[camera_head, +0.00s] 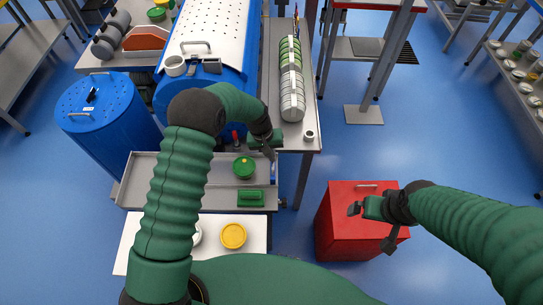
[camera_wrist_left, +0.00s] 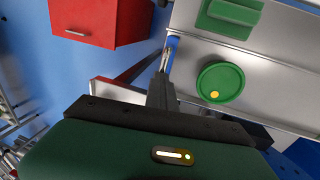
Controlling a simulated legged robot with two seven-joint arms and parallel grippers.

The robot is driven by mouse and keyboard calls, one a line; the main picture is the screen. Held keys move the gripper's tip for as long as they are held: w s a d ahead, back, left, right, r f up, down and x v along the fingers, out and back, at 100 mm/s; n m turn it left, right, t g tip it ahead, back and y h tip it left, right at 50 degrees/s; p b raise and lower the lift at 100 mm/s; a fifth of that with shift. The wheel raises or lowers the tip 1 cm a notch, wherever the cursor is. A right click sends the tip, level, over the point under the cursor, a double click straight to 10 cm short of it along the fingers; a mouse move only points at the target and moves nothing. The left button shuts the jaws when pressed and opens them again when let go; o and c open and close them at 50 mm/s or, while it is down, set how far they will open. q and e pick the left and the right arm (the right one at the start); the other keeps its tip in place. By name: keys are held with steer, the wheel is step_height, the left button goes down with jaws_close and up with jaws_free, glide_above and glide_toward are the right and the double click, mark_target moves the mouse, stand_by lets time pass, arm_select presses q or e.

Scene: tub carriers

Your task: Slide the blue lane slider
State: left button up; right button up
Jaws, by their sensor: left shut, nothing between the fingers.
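The blue lane slider (camera_head: 273,168) is a small blue piece at the right edge of the grey metal tray (camera_head: 170,192). In the left wrist view the blue slider (camera_wrist_left: 172,46) shows just past my fingertips. My left gripper (camera_head: 269,153) is shut and empty, pointing down at the slider's far end. In the wrist view the left gripper (camera_wrist_left: 166,60) tips look close to or against the slider; I cannot tell if they touch. My right gripper (camera_head: 356,209) hangs over the red cabinet, away from the tray; its fingers are too small to read.
On the tray are a round green lid (camera_head: 244,168) and a green block (camera_head: 250,199). A yellow lid (camera_head: 233,236) lies on a white board in front. A red cabinet (camera_head: 335,225) stands right. A blue drum (camera_head: 105,115) and grey bench (camera_head: 300,138) stand beyond.

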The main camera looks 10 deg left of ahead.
arm_select(q)
steer(key=shift+o, duration=1.2)
steer(key=shift+s+f, duration=0.2)
steer(key=shift+s, duration=0.05)
steer(key=shift+o, duration=0.6)
steer(key=shift+r+p, duration=0.3)
steer(key=shift+p, duration=0.05)
steer(key=shift+w+r+p, duration=0.2)
steer(key=shift+r+p, duration=0.15)
steer(key=a+r+p, duration=0.2)
steer(key=r+p, duration=0.4)
steer(key=r, duration=0.3)
steer(key=a+r+p, duration=0.1)
steer(key=r+p, duration=0.5)
steer(key=r, duration=0.2)
steer(key=shift+a+r, duration=0.35)
steer(key=shift+a, duration=0.05)
arm_select(e)
steer(key=w+v, duration=0.3)
steer(key=v, duration=0.9)
steer(key=shift+w+r, duration=0.4)
steer(key=shift+r, duration=0.25)
